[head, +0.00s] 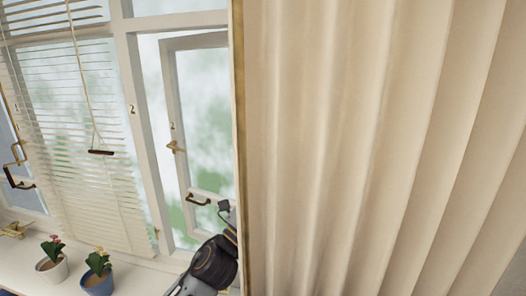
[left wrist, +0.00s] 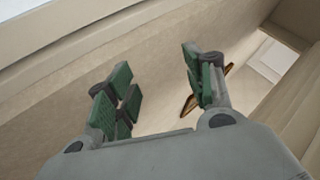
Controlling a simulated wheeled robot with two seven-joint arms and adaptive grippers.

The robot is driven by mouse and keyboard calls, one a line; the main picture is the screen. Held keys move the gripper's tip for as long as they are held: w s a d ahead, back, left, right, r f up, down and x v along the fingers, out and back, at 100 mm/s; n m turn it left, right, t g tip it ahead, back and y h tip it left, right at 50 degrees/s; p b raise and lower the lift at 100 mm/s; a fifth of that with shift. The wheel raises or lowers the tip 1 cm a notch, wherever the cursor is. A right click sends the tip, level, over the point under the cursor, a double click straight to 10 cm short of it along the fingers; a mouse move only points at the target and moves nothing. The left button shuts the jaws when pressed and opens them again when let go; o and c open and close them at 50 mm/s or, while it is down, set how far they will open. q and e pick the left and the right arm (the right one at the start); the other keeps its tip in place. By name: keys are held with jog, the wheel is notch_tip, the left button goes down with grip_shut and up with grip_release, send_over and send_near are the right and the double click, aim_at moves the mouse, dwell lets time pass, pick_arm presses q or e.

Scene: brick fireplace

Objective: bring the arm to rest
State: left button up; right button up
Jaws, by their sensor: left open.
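My left gripper (left wrist: 160,88) shows in the left wrist view with its two green-padded fingers spread wide apart. Nothing is between the fingers. Behind them is a plain beige surface (left wrist: 150,60). In the head view, a dark and grey part of my arm rises from the bottom edge, in front of the window and right beside the curtain's left edge. The fingers cannot be made out there. My right gripper is in neither view.
A large beige curtain (head: 370,150) fills the head view's right half. To its left are a window casement (head: 168,95) and white blinds (head: 75,130). Two flower pots, one white (head: 52,270) and one blue (head: 98,284), stand on the sill (head: 135,272).

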pick_arm(q)
jog(key=w+a+f+n+g+y, duration=0.1)
jog(key=a+f+n+y, duration=0.75)
jog(key=f+n, duration=0.2)
jog(key=w+a+f+n+y, duration=0.1)
jog(key=a+f+n+y, duration=0.75)
jog(key=f, duration=0.35)
jog(key=s+a+f+n+g, duration=0.4)
jog(key=s+f+g, duration=0.2)
jog(key=s+f, duration=0.5)
jog(key=s+a+f+n+g, duration=0.3)
jog(key=s+a+f+g, duration=0.25)
jog(key=s+f, duration=0.55)
jog(key=s+f+g, duration=0.1)
jog(key=s+f, duration=0.2)
jog(key=f, duration=1.3)
jog(key=s+f+g, duration=0.1)
jog(key=s+f, duration=0.2)
jog(key=f, duration=1.3)
jog(key=s+a+f+g+p, duration=0.1)
jog(key=s+a+f, duration=0.2)
jog(key=s+f, duration=1.4)
jog(key=s, duration=0.4)
jog(key=shift+s+a+f+y+p, duration=0.2)
jog(key=shift+f+y+p, duration=0.1)
jog(key=shift+p, duration=0.05)
